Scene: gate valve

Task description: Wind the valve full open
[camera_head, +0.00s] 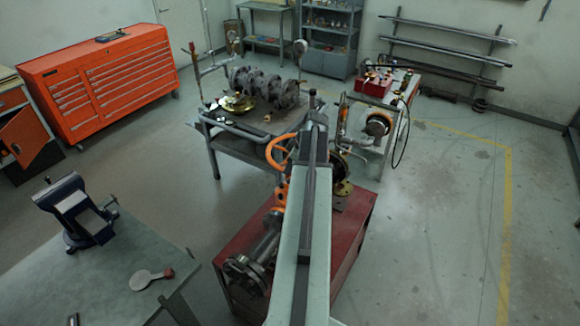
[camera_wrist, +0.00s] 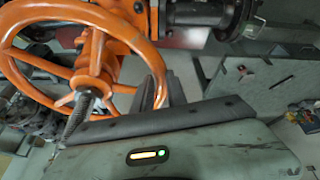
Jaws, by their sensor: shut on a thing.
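The valve's orange handwheel (camera_wrist: 62,82) fills the left of the wrist view, with a threaded stem (camera_wrist: 76,118) at its hub. My gripper (camera_wrist: 166,90) is shut on the right side of the wheel's rim. In the head view the orange wheel (camera_head: 276,150) shows just left of my arm, over a red stand (camera_head: 236,246). The orange valve body (camera_wrist: 132,22) joins a dark flanged pipe (camera_wrist: 195,14). In the head view my arm hides part of the wheel and valve, and my gripper's fingertips are not clear there.
A cart with valve parts (camera_head: 212,128) stands behind the red stand. An orange tool cabinet (camera_head: 100,80) stands at the back left. The floor on the right (camera_head: 440,220) is clear.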

